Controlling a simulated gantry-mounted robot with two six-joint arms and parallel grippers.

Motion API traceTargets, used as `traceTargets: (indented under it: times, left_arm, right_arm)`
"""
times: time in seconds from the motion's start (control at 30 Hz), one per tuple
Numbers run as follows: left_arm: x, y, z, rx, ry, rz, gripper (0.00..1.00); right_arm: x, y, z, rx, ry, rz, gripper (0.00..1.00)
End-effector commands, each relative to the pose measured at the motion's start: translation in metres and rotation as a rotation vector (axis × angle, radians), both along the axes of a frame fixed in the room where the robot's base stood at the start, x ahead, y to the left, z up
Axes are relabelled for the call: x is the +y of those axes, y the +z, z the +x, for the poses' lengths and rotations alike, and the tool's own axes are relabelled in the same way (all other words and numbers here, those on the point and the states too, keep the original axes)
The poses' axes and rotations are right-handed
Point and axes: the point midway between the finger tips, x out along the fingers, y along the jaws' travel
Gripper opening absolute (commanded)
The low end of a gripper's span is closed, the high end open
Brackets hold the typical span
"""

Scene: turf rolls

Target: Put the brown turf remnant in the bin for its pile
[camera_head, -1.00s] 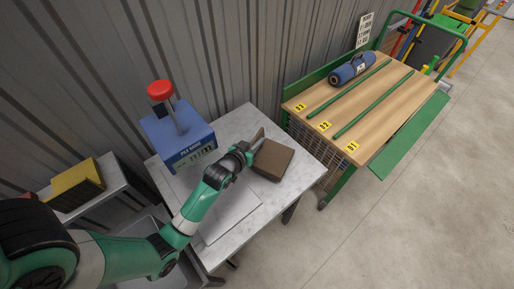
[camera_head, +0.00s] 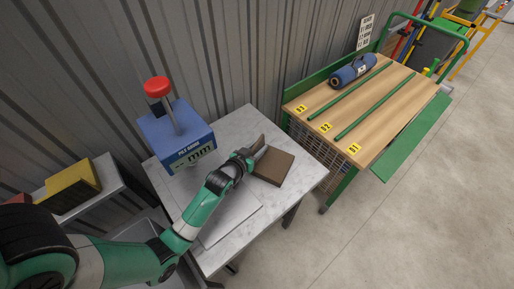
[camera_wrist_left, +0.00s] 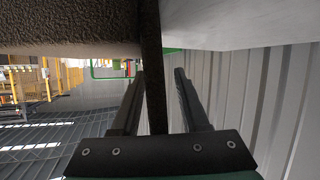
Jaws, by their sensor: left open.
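A brown slab (camera_head: 272,167), which looks like turf, lies on the marble-topped table. My left gripper (camera_head: 259,147) is at its upper left edge, with a thin brown piece showing at the fingertips. In the left wrist view a thin dark brown strip (camera_wrist_left: 152,70) runs between the open fingers (camera_wrist_left: 155,85), with gaps beside it. A brown textured face (camera_wrist_left: 70,22) fills the upper left there. I cannot tell whether strip and slab are one piece. A yellow bin-like box (camera_head: 72,187) stands at the left. My right gripper is not in view.
A blue pile gauge (camera_head: 180,136) with a red knob (camera_head: 158,87) stands on the table's back left. A wooden-topped cart (camera_head: 375,105) with lanes marked S1, S2 and S3 holds a blue roll (camera_head: 352,70). A corrugated wall is behind. The table's right corner is clear.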

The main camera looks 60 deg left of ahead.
Motion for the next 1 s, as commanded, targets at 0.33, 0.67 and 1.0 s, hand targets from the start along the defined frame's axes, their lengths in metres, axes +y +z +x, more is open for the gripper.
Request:
traceTargets:
  times: [0.33, 0.67, 1.0]
  left_arm:
    - [-0.022, 0.023, -0.034, 0.002, 0.0, -0.002, 0.45]
    - [-0.057, 0.047, -0.087, 0.002, -0.001, -0.001, 0.45]
    - [-0.061, 0.049, -0.093, 0.0, 0.0, 0.0, 0.45]
  right_arm:
    - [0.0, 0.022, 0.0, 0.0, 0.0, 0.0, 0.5]
    - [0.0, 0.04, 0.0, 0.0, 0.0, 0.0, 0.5]
    - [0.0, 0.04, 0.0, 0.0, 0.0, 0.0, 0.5]
